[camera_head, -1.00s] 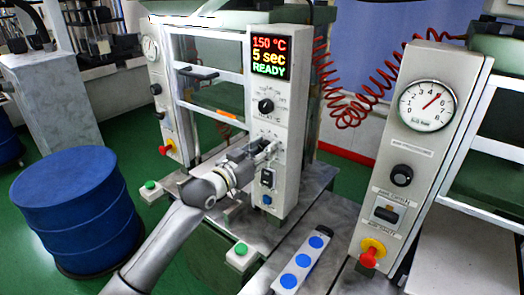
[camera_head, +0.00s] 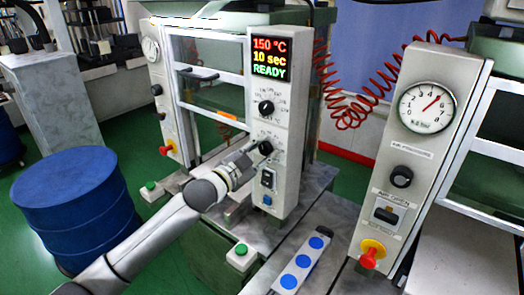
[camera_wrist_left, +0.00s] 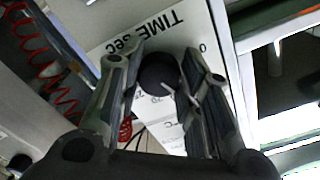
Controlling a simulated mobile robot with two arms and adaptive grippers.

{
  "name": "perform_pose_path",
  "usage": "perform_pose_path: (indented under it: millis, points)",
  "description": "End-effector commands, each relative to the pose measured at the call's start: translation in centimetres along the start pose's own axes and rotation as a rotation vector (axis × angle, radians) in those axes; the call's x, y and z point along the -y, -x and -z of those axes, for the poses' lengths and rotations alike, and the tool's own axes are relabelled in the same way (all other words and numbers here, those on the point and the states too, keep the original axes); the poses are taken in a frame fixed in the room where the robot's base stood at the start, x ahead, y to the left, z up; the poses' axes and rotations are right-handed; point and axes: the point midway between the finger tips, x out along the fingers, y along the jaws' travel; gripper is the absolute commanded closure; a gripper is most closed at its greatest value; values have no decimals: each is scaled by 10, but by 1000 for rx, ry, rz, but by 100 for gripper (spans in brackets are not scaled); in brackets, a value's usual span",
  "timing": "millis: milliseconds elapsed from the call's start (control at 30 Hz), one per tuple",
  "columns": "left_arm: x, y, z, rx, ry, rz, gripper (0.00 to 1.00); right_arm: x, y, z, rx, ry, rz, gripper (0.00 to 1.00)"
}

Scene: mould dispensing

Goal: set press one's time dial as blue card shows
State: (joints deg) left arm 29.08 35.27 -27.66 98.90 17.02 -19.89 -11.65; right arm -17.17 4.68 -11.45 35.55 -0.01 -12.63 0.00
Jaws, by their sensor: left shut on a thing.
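Press one's panel (camera_head: 287,170) stands in the middle of the head view. Its display (camera_head: 269,57) reads 150 °C, 10 sec, READY. The black time dial (camera_head: 266,147) sits below the upper temperature dial (camera_head: 266,107). My left gripper (camera_head: 254,153) reaches it from the left and is shut on it. In the left wrist view the round black dial (camera_wrist_left: 158,72) sits between both fingers, beside the upside-down "TIME sec" label (camera_wrist_left: 145,35). A pale strip (camera_head: 318,256) with three blue discs lies on the bench; I cannot tell whether it is the blue card. My right gripper is not in view.
A second panel (camera_head: 418,150) with a gauge and a red button stands at the right. A blue drum (camera_head: 80,205) stands on the green floor at the left. A green button box (camera_head: 241,257) sits at the bench's front. Red coiled hoses hang behind.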

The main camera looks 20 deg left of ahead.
Motion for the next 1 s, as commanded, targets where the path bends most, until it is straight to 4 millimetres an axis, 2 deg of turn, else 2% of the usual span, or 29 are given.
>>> perform_pose_path:
  millis: [600,1000]
  points:
    - [3,0,2,0,-577,1,91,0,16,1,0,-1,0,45]
    - [2,0,2,-1,-831,1,91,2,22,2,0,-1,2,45]
